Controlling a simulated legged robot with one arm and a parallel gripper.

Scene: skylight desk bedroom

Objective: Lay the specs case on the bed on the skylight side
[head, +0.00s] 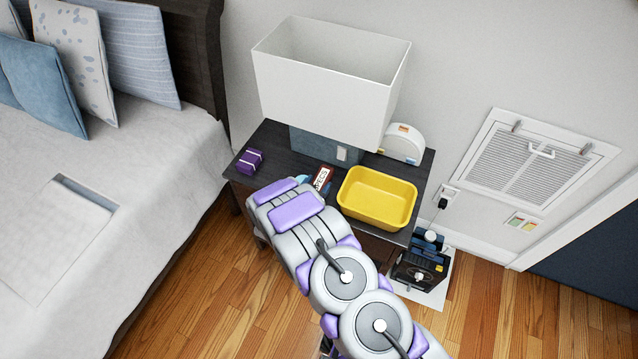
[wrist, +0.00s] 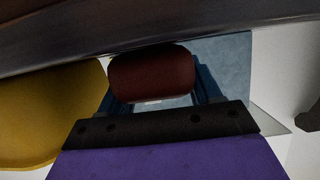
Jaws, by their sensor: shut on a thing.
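My gripper (wrist: 152,85) is shut on a dark red, rounded block, which I take to be the specs case (wrist: 150,75); it sits between the two blue fingers in the wrist view. In the head view my arm hides most of the gripper. A small dark red piece with white marks (head: 323,178) shows just past the arm's end, over the nightstand; I cannot tell if it is the held case. The bed (head: 165,150), with a pale cover, fills the left of the head view. No skylight is in view.
The dark nightstand (head: 273,137) holds a purple box (head: 249,161), a lamp with a white shade (head: 325,75), a yellow bin (head: 377,197) and a white rounded object (head: 402,143). Pillows (head: 75,60) lie at the bed's head. A pale folded item (head: 50,240) lies on the bed.

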